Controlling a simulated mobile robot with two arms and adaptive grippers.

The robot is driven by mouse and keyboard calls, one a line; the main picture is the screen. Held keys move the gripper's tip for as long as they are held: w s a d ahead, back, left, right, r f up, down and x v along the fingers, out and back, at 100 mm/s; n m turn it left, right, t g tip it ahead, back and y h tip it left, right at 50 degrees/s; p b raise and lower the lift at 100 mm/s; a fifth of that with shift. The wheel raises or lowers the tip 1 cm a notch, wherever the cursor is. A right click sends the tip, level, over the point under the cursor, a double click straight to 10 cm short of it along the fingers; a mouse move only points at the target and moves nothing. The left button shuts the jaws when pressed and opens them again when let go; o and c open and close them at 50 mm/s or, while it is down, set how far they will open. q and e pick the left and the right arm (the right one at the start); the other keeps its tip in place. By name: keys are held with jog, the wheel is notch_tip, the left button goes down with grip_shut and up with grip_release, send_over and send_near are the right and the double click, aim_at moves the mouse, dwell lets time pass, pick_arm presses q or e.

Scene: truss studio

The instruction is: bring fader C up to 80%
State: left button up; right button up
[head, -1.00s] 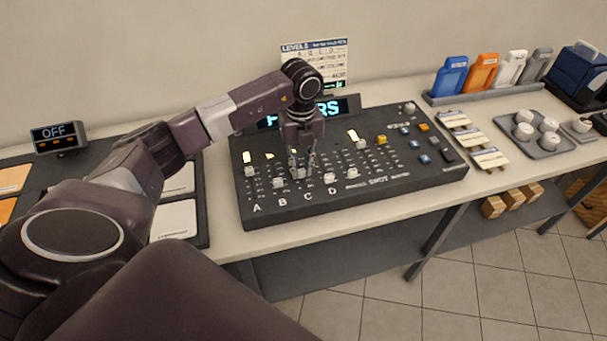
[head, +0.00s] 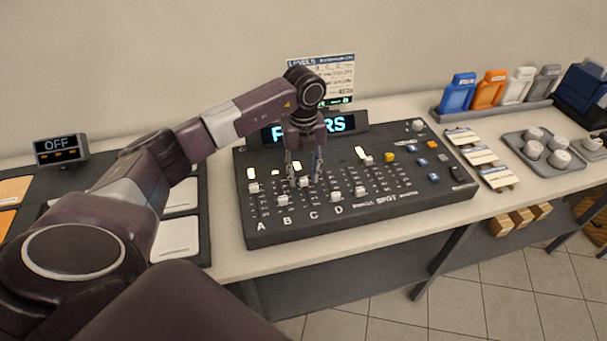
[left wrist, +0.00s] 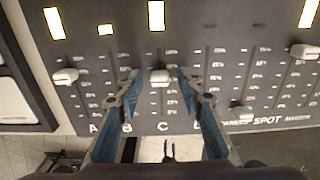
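The fader console (head: 268,236) lies on the bench, with white caps on slots marked A, B, C and D. My left gripper (head: 304,180) points down over it, fingers apart around the fader C cap (head: 303,182). In the left wrist view, the fader C cap (left wrist: 160,77) sits between the fingertips of my left gripper (left wrist: 158,75), with a gap on each side. It stands partway up its slot; the scale marks are too small to read surely. A tall yellow light bar (left wrist: 156,15) is lit above it. My right gripper is out of view.
The fader A cap (left wrist: 65,76) is left of the fingers, and another cap (left wrist: 242,113) is close to the right finger. A lit display (head: 345,123) stands behind the console. Pale cards (head: 478,155) and a tray of white pucks (head: 535,152) lie to the right.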

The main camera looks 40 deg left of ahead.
aim_at(303, 178)
pick_arm(q)
notch_tip(303, 178, up, 12)
dwell(0.4)
jog(key=shift+f, duration=0.15)
